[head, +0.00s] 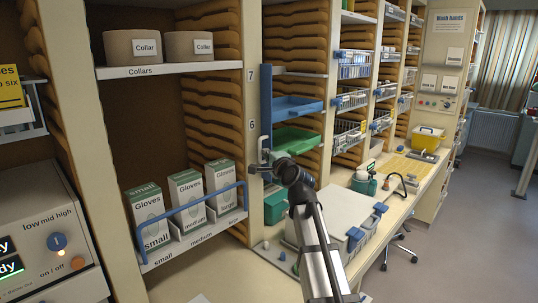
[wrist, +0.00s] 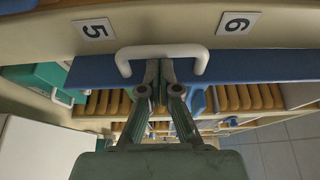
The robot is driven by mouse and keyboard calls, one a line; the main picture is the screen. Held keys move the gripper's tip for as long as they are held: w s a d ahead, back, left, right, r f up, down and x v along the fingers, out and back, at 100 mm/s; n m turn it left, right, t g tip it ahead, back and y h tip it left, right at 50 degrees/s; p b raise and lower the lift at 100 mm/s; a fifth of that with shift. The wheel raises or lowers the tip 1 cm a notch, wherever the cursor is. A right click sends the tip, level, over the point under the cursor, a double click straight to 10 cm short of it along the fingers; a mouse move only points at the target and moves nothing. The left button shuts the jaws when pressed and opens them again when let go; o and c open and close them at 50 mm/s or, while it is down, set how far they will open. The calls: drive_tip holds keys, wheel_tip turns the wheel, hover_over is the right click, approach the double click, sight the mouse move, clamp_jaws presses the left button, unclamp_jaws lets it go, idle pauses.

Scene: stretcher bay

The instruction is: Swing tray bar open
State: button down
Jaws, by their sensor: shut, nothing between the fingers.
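The blue tray bar (head: 266,100) stands upright along the cream post, in front of a stack of trays. In the wrist view the bar (wrist: 100,72) runs across the picture, with a white loop handle (wrist: 160,50) on it. My gripper (wrist: 159,76) is shut and empty. Its fingertips lie between the two legs of the handle, in front of the bar; I cannot tell if they touch either. In the head view my gripper (head: 268,166) is at the lower part of the bar, and my arm hides some of the area below.
Behind the bar are a blue tray (head: 297,108) and a green tray (head: 292,142). Glove boxes (head: 187,193) behind a blue rail stand at left. The floor (head: 470,220) at right is mostly clear.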

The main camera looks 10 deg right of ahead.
drive_tip(key=shift+w+a+r, duration=0.1)
drive_tip(key=shift+w+a, duration=0.05)
drive_tip(key=shift+a, duration=0.5)
idle(0.3)
drive_tip(key=s+d+b, duration=0.2)
drive_tip(key=s+d, duration=0.1)
drive_tip(key=d, duration=0.1)
drive_tip(key=s+a+b, duration=0.1)
drive_tip(key=s+a, duration=0.4)
drive_tip(key=a, duration=0.1)
drive_tip(key=shift+s+a+b, duration=0.3)
drive_tip(key=shift+s+b, duration=0.05)
drive_tip(key=shift+s, duration=0.05)
